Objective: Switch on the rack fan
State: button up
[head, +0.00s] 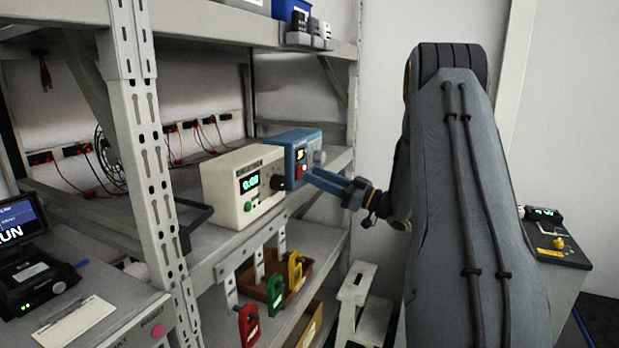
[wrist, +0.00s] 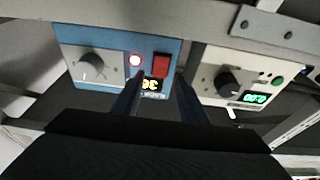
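A blue unit (head: 292,143) stands on the middle rack shelf. I cannot tell which way the rocker is tipped, or read a fan label. My gripper (head: 311,178) is in front of this unit. In the wrist view its two fingers are apart and empty (wrist: 160,84), pointing at the front near the display and rocker. Contact cannot be told.
A cream unit (head: 234,185) with a green display, black knob and green button stands beside the blue one. Coloured tags (head: 275,296) hang below the shelf edge. A perforated upright (head: 155,180) is at left. A step stool (head: 358,300) stands below my arm.

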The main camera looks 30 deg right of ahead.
jog(key=shift+b+v, duration=0.6)
jog(key=shift+v, duration=1.7)
